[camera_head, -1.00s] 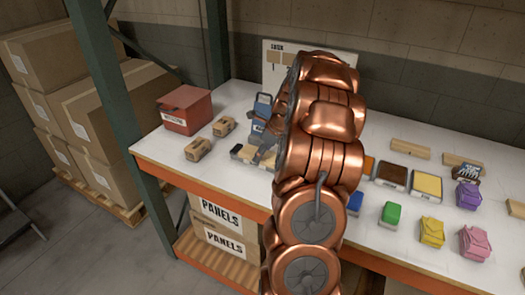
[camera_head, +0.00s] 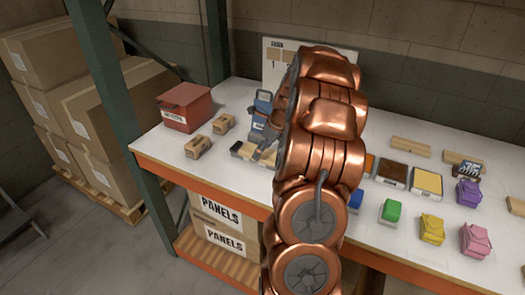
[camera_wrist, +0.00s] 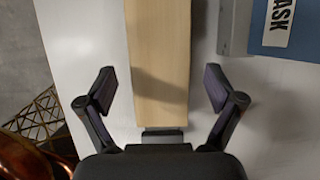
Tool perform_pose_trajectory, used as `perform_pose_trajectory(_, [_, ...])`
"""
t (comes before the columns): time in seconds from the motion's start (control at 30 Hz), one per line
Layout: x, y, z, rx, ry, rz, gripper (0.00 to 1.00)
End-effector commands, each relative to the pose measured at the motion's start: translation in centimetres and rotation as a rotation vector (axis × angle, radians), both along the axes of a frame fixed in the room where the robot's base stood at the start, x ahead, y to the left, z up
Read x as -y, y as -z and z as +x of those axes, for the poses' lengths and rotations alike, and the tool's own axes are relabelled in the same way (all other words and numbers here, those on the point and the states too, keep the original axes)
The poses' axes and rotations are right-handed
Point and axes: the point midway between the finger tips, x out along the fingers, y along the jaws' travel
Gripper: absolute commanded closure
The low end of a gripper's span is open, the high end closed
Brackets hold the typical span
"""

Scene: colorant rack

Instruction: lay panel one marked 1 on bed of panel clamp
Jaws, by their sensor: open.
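In the wrist view, a pale wooden panel (camera_wrist: 160,60) runs up the picture between the two fingers of my gripper (camera_wrist: 159,90). The fingers are open, with a gap on each side of the panel. I see no number on it. A small grey piece (camera_wrist: 163,137) shows at its near end. In the head view my copper arm hides most of the gripper. A blue and grey device (camera_head: 262,106) stands left of my arm, and pale wooden pieces (camera_head: 247,150) lie in front of it. I cannot tell which part is the clamp bed.
A red box (camera_head: 186,107) and two small brown blocks (camera_head: 198,146) are on the left of the white table (camera_head: 228,174). Coloured pouches and trays stand right of my arm. In the wrist view, a blue labelled object (camera_wrist: 290,25) is at upper right.

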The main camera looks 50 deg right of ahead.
Motion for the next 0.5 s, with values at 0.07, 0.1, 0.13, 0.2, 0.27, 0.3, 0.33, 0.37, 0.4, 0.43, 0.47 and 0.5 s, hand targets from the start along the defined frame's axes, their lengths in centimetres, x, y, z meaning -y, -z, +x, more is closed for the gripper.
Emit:
perform_pose_trajectory(0.07, [0.2,-1.0,-0.4,0.002,0.000,-0.003,0.08])
perform_pose_trajectory(0.1, [0.2,-1.6,-0.7,0.002,0.000,-0.003,0.08])
perform_pose_trajectory(0.13, [0.3,-2.1,-0.9,0.002,0.001,-0.004,0.08])
perform_pose_trajectory(0.2, [0.6,-3.5,-1.4,0.004,0.001,-0.007,0.08])
perform_pose_trajectory(0.27, [0.7,-4.6,-1.8,0.003,0.000,-0.006,0.08])
perform_pose_trajectory(0.3, [0.8,-5.3,-2.1,0.004,0.001,-0.007,0.08])
perform_pose_trajectory(0.33, [0.9,-5.8,-2.3,0.004,0.002,-0.007,0.08])
perform_pose_trajectory(0.37, [0.9,-6.3,-2.5,0.004,0.002,-0.005,0.08])
perform_pose_trajectory(0.4, [0.9,-6.9,-2.8,0.002,0.001,-0.002,0.08])
perform_pose_trajectory(0.43, [1.0,-7.4,-3.0,0.002,0.002,-0.003,0.08])
perform_pose_trajectory(0.47, [1.0,-7.8,-3.2,0.002,0.002,-0.004,0.08])
perform_pose_trajectory(0.5, [1.1,-8.4,-3.3,0.003,0.001,-0.003,0.08])
